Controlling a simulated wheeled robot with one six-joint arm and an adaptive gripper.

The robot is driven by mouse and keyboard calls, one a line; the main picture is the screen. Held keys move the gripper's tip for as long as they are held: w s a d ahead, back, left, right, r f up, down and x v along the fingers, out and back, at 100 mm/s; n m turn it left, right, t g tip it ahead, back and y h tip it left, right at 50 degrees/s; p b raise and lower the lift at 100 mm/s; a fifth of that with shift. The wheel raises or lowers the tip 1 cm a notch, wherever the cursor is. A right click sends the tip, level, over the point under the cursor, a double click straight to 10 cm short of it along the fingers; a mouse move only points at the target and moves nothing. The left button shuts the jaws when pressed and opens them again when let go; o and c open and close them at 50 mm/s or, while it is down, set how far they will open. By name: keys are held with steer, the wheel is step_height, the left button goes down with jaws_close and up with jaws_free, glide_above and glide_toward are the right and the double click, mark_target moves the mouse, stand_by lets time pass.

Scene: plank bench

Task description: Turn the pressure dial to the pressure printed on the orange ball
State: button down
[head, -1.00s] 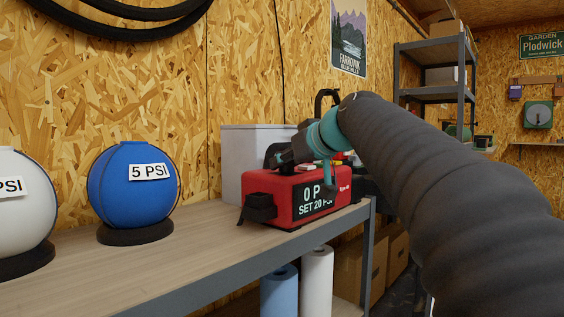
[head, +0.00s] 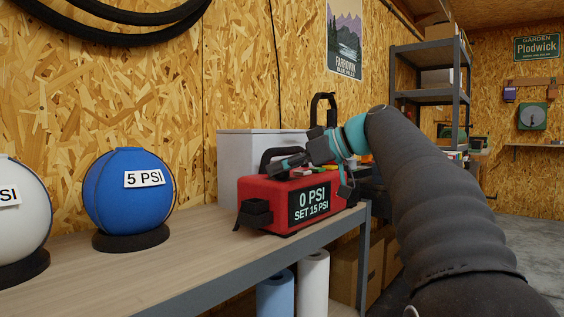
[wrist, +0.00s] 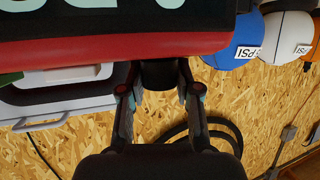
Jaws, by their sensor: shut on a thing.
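The red inflator (head: 262,200) sits on the bench's right end; its display (head: 310,202) reads 0 PSI, SET 15 PSI. In the wrist view, the pressure dial (wrist: 158,74) is a dark round knob on the red body. My gripper (wrist: 157,88) has a finger on each side of it and is shut on it. An orange patch (wrist: 309,56), perhaps the orange ball, shows at the wrist view's right edge. No print on it is readable.
A blue ball (head: 120,200) labelled 5 PSI and a white ball (head: 18,225), its label cut off, stand on dark rings on the wooden bench (head: 180,250). A grey case (head: 235,155) stands behind the inflator. The bench between blue ball and inflator is clear.

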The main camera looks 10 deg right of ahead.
steer(key=shift+n+g+y+p, duration=0.8)
steer(key=shift+n+g+p, duration=0.6)
steer(key=shift+n+g, duration=0.15)
steer(key=shift+g, duration=0.25)
steer(key=c, duration=0.8)
jaws_free()
steer(key=v, duration=1.2)
steer(key=shift+d+f, duration=0.1)
